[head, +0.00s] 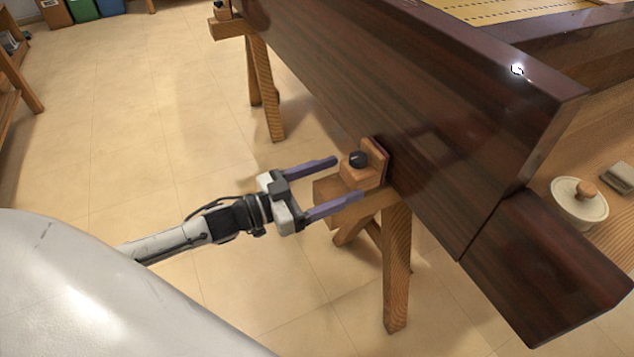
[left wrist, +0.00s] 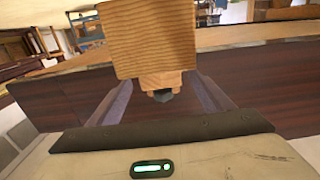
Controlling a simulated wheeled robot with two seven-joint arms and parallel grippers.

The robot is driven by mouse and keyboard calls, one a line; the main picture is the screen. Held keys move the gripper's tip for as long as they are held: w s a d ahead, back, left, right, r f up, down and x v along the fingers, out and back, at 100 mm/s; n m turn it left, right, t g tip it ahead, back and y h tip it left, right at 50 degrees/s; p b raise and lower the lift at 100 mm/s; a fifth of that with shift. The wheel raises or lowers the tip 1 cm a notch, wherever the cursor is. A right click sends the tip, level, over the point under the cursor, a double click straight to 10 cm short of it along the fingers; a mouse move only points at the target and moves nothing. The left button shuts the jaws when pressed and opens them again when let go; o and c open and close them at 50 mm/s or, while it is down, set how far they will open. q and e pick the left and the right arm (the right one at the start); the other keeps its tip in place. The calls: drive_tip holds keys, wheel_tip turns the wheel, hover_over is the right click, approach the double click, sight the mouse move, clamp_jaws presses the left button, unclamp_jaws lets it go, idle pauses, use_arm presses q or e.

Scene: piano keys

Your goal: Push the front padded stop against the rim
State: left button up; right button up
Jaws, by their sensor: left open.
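The front padded stop (head: 359,174) is a small wooden block with a black knob and a reddish pad facing the rim. It sits on the end of a trestle's top beam. The dark, glossy wooden rim (head: 440,130) stands just beyond the pad; I cannot tell whether they touch. My left gripper (head: 350,178) is open and empty, its two purple fingers pointing at the stop from its outer side, one at each side. In the left wrist view the stop (left wrist: 161,80) shows between the spread fingers (left wrist: 160,98), partly hidden by the beam end. My right gripper is not in view.
The front trestle (head: 397,265) stands under the rim. A farther trestle (head: 262,85) carries another stop (head: 222,9). A lidded pale pot (head: 579,203) stands on a wooden surface at right. Coloured bins (head: 80,10) are far back. The tiled floor at left is clear.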

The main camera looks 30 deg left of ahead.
use_arm(q)
drive_tip(key=v, duration=0.4)
drive_tip(key=shift+s+a+p, duration=0.1)
drive_tip(key=shift+s+p, duration=0.15)
drive_tip(key=shift+p, duration=0.15)
drive_tip(key=shift+s+a, duration=0.3)
drive_tip(key=shift+s, duration=0.15)
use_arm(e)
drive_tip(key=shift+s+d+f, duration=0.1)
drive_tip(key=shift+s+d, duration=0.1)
